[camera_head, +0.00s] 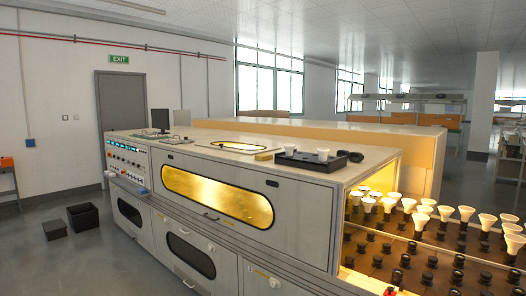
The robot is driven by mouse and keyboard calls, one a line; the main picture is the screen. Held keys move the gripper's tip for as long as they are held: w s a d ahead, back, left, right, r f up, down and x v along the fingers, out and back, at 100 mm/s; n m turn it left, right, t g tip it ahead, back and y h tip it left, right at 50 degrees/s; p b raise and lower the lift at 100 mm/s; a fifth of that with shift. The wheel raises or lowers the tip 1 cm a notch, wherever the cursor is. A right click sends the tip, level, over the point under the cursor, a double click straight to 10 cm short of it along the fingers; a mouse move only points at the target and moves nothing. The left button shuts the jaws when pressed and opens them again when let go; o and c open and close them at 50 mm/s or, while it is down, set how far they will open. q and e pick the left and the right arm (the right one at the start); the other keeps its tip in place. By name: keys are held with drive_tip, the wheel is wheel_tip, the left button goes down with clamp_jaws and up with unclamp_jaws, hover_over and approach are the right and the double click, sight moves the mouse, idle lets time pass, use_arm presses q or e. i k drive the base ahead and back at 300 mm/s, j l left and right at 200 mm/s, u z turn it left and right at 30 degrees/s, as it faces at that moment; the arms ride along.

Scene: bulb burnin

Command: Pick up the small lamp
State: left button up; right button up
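Two small white lamps stand on a black tray (300,163) on top of the long grey machine; one lamp (323,154) is near the tray's middle and the other lamp (289,150) is to its left. Many white cone-shaped lamps (466,213) stand upright in rows of black sockets (404,261) on a brown board at the right. Some near the machine's opening look lit warm yellow. I cannot tell which one the task calls the small lamp. Neither of my grippers shows in the head view.
The grey machine (240,214) with a yellow-lit window fills the middle. A monitor (160,119) stands on its far left end. Black bins (84,217) sit on the floor at the left. Open grey floor lies left of the machine.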

sight(288, 148)
drive_tip(key=i+j+u, duration=0.4)
drive_tip(key=j, duration=0.2)
drive_tip(key=i+j+u, duration=0.95)
drive_tip(key=i, duration=0.45)
drive_tip(key=i+j+u, duration=0.15)
drive_tip(key=i, duration=0.45)
drive_tip(key=i+j+u, duration=0.1)
drive_tip(key=i, duration=0.5)
drive_tip(key=i+l+z, duration=0.1)
drive_tip(key=i+z, duration=0.2)
drive_tip(key=z, duration=0.15)
drive_tip(key=i+z, duration=0.4)
drive_tip(key=i+j+z, duration=0.1)
drive_tip(key=i+z, duration=0.15)
drive_tip(key=z, duration=0.2)
drive_tip(key=i+j+z, duration=0.2)
drive_tip(key=z, duration=0.25)
drive_tip(key=i, duration=0.1)
